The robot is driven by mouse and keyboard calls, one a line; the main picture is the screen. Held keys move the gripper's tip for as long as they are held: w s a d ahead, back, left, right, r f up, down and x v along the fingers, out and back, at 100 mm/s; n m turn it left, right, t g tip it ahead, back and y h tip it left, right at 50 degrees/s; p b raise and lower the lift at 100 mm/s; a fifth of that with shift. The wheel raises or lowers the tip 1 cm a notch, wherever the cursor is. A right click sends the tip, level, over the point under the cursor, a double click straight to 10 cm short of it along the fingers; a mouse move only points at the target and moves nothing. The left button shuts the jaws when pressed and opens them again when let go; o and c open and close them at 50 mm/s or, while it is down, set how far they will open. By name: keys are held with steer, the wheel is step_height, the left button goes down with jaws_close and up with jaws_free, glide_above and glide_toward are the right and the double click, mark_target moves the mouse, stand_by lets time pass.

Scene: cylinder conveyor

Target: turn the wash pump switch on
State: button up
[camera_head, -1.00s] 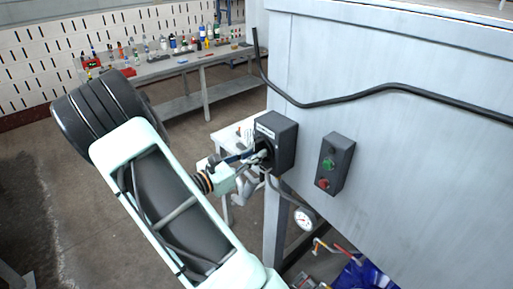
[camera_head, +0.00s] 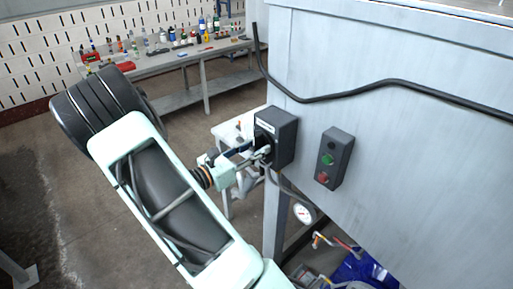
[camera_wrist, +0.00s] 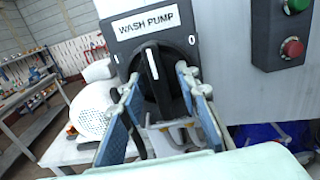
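The wash pump switch (camera_wrist: 155,80) is a black knob with a white line, on a dark box labelled WASH PUMP (camera_wrist: 147,22). The white line points nearly straight up, leaning slightly left. A "0" is printed to the knob's upper right. The switch box (camera_head: 283,137) also shows in the head view, on the side of the grey cabinet. My gripper (camera_wrist: 158,80) has its two blue-padded fingers apart, one on each side of the knob's raised bar, with gaps visible. In the head view my gripper (camera_head: 258,156) is right at the box front; contact is unclear.
A control box with green and red buttons (camera_head: 335,158) is just right of the switch. A pressure gauge (camera_head: 303,213) hangs below. A black cable (camera_head: 390,88) crosses the grey cabinet (camera_head: 420,170). A bench with bottles (camera_head: 180,65) stands behind.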

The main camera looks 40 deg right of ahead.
steer(key=a, duration=1.2)
steer(key=shift+s, duration=0.45)
